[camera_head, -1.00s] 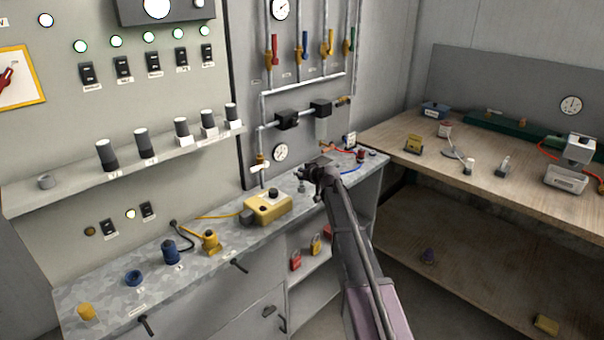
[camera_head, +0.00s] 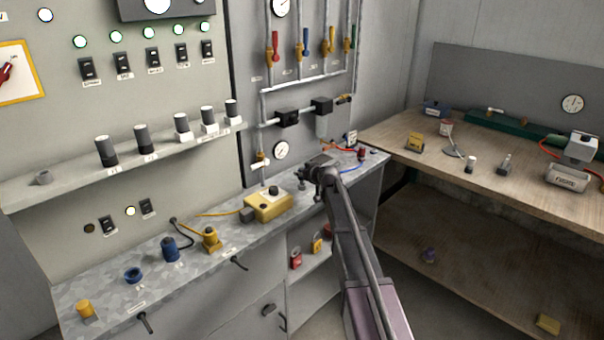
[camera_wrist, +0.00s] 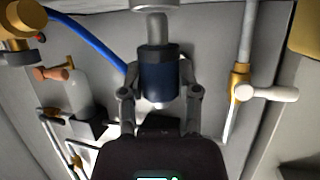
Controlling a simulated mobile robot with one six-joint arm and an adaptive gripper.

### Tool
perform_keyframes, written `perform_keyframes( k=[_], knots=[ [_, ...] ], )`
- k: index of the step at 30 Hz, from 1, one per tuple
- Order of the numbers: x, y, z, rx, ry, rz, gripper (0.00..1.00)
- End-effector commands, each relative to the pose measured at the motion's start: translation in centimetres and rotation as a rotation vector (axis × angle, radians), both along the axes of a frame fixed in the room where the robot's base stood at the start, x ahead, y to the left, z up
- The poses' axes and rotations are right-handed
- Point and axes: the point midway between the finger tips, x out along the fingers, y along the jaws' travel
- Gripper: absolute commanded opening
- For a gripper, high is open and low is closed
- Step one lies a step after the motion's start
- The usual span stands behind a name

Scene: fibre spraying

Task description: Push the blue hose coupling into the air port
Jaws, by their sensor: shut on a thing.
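The blue hose coupling (camera_wrist: 158,80) is a dark blue cylinder with a grey collar, upright in the middle of the wrist view. My gripper (camera_wrist: 160,92) is shut on it, one finger on each side. A grey cylindrical fitting (camera_wrist: 152,24), which looks like the air port, is directly above the coupling in that picture. They look nearly in line, with no clear gap, but I cannot tell how deep the coupling sits. The blue hose (camera_wrist: 92,42) runs from upper left to behind the coupling. In the head view my gripper (camera_head: 323,172) is over the bench's right part and hides the coupling.
A white-handled brass valve (camera_wrist: 243,90) stands close on the right in the wrist view; brass fittings (camera_wrist: 18,22) are at upper left. In the head view a yellow box (camera_head: 268,206) sits left of my gripper on the metal bench (camera_head: 110,290). A wooden workbench (camera_head: 480,190) is at right.

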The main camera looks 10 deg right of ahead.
Motion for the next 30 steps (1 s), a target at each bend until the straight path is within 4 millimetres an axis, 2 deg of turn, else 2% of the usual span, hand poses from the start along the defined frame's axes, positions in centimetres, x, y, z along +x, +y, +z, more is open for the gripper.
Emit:
perform_keyframes(
  k=[30],
  knots=[
    [0.0,0.0,-1.9,0.000,0.000,0.000,0.00]
  ],
)
